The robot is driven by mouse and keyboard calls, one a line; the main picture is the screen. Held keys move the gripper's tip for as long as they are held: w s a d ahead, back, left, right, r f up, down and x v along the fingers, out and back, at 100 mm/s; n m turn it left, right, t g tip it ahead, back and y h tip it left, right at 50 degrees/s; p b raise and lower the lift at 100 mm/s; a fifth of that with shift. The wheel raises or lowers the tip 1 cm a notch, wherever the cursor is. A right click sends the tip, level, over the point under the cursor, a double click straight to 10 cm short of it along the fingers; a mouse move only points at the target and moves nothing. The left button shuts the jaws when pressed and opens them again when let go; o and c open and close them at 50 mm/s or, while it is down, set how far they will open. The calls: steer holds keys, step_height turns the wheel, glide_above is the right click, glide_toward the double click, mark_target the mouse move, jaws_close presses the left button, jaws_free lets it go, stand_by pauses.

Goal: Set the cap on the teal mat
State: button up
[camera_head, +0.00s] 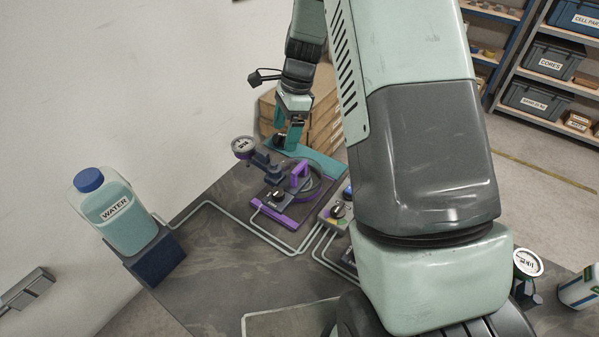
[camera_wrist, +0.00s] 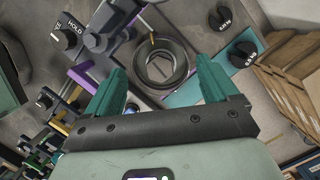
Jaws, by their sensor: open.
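My gripper (camera_wrist: 161,64) is open, with its two teal fingers apart and nothing held between them. In the head view my gripper (camera_head: 287,136) is over the far end of the dark table, by the teal mat (camera_head: 322,160). In the wrist view the teal mat (camera_wrist: 198,91) runs past the right finger, which hides part of it. A black round cap-like piece (camera_wrist: 243,53) with white lettering appears to rest at the mat's far end, outside the fingers. I cannot tell for certain that it is the cap. A dark piece (camera_head: 279,141) shows beside the fingertips in the head view.
Another black knob (camera_wrist: 220,17) is beyond the mat. A purple-handled fixture (camera_head: 299,180) stands beside the mat. A water bottle (camera_head: 115,212) is at left; cardboard boxes (camera_head: 325,115) stand behind.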

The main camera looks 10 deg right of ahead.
steer(key=d+f+h, duration=0.1)
steer(key=f, duration=0.1)
steer(key=d+f+h, duration=0.1)
steer(key=f, duration=0.1)
steer(key=d+f, duration=0.1)
steer(key=f, duration=0.2)
steer(key=shift+s+d+f+t+h, duration=0.1)
steer(key=shift+s+d+t+h, duration=0.05)
steer(key=shift+s+t+h, duration=0.25)
steer(key=shift+s+f, duration=0.15)
steer(key=shift+f, duration=2.55)
steer(key=c, duration=1.5)
step_height(320, 180, up, 9)
steer(key=n, duration=0.7)
glide_above(328, 166)
step_height(328, 166, down, 9)
steer(key=shift+d, duration=0.1)
steer(key=shift+f, duration=2.25)
